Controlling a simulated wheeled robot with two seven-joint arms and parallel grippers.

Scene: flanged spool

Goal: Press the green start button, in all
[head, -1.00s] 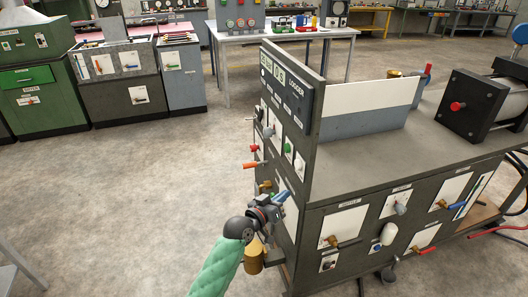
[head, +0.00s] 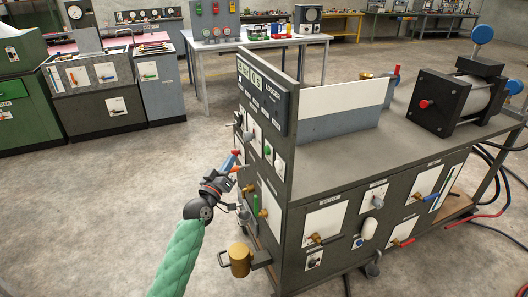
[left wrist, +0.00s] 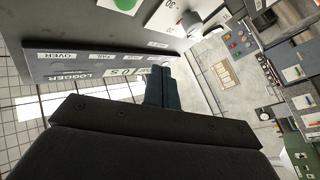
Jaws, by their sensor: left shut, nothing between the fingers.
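The green button (head: 267,150) sits on a white plate on the dark side panel of the bench, below the LOGGER box. My right gripper is not in view.
The LOGGER box (head: 262,92) is above the button. A red handle (head: 236,152) and an orange handle (head: 240,167) stick out by my left gripper. A green-handled valve (head: 256,205) and a brass cup (head: 240,259) are lower. Open floor (head: 110,190) lies left.

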